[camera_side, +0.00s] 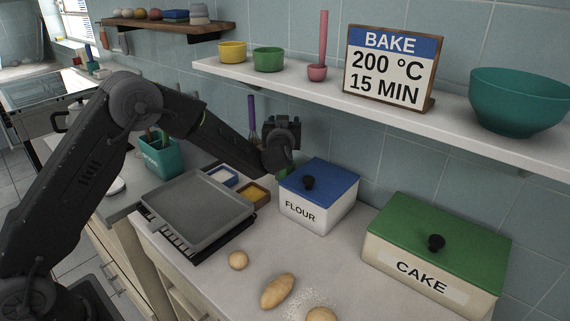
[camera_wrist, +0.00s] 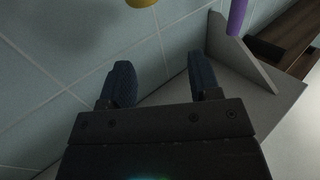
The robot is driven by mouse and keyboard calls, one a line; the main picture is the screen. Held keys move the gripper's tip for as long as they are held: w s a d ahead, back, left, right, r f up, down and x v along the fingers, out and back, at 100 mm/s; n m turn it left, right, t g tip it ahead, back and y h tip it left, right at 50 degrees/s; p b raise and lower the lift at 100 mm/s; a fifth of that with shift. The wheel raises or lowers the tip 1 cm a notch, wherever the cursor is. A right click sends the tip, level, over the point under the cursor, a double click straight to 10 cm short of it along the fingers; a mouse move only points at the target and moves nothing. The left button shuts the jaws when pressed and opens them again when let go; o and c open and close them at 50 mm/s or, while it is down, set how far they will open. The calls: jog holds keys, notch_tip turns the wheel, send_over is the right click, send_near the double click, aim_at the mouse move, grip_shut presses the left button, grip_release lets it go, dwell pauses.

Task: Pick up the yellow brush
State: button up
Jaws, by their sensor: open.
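A yellow rounded end (camera_wrist: 141,3) shows at the top edge of the wrist view, cut off by the frame. It may be part of the yellow brush, but I cannot tell. I make out no yellow brush in the side view; my arm and wrist cover part of the wall there. My gripper (camera_wrist: 163,78) is open in the wrist view, its two dark fingers apart with only tiled wall and a pale panel edge between them. The yellow end lies beyond the fingers, apart from them.
A purple handle (camera_wrist: 237,17) is at the wrist view's upper right; a purple-handled whisk (camera_side: 252,118) shows by the wall. The blue-lidded flour box (camera_side: 319,199) is close to my wrist. A shelf (camera_side: 330,95) runs above.

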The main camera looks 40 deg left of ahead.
jog(key=w+f, duration=0.1)
jog(key=f, duration=0.1)
jog(key=w+a+f, duration=0.1)
jog(key=f, duration=0.1)
jog(key=w+a+f, duration=0.1)
jog(key=f, duration=0.1)
jog(key=shift+a, duration=0.15)
jog(key=shift+w+a, duration=0.3)
jog(key=shift+w, duration=0.2)
jog(key=shift+c, duration=0.2)
jog(key=c, duration=1)
